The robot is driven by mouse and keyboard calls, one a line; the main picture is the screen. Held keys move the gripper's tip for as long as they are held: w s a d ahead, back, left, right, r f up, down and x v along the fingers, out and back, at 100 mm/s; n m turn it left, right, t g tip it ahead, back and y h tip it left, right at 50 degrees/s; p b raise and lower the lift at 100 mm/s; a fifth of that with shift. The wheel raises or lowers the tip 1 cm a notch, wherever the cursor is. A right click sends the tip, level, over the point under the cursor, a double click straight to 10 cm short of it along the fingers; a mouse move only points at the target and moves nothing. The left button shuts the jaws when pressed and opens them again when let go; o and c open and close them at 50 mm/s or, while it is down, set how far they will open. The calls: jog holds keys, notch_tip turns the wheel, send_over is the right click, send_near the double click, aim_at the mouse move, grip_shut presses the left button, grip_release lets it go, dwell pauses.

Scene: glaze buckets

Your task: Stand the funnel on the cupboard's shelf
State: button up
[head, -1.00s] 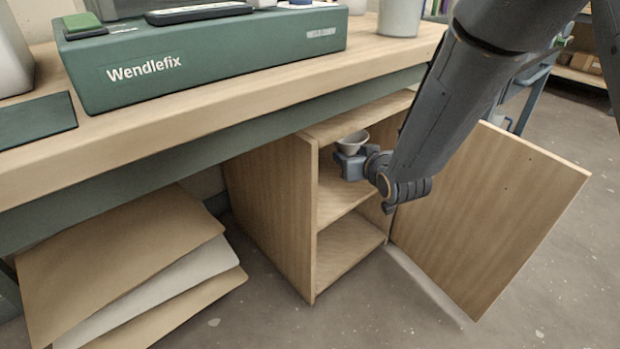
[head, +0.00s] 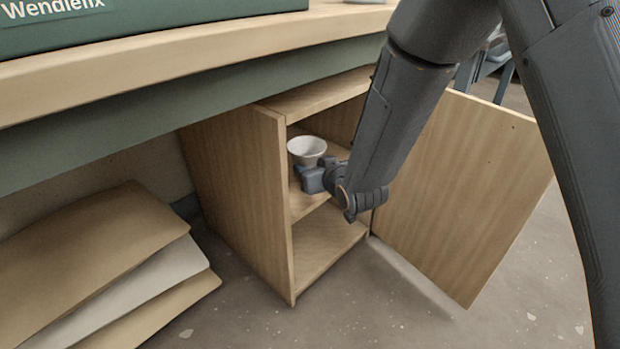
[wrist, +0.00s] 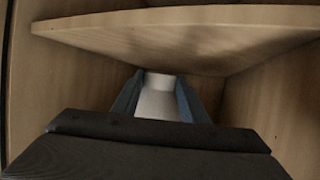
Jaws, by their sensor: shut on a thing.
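The funnel (head: 307,148) is pale, with its wide mouth facing up. It is in the cupboard (head: 235,180), in the space above the middle shelf (head: 304,206). My gripper (head: 308,176) reaches in through the open front and is shut on the funnel below its mouth. In the wrist view the funnel (wrist: 158,98) sits between my two blue fingers (wrist: 157,100). The funnel's lower end is hidden behind my gripper, so I cannot tell whether it touches the shelf.
The cupboard door (head: 465,195) stands wide open at the right. The worktop (head: 200,50) overhangs above. Stacked boards (head: 100,235) lie at the left. A wooden board (wrist: 190,35) crosses the upper wrist view. The lower compartment looks empty.

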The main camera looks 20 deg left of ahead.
jog(key=shift+f+b, duration=0.35)
jog(key=shift+f, duration=0.65)
jog(key=shift+f, duration=0.4)
jog(key=shift+f, duration=0.2)
jog(key=o, duration=1)
jog(key=shift+o, duration=0.2)
jog(key=shift+r, duration=0.1)
jog(key=shift+r, duration=0.4)
jog(key=p+v, duration=0.5)
jog(key=v, duration=0.7)
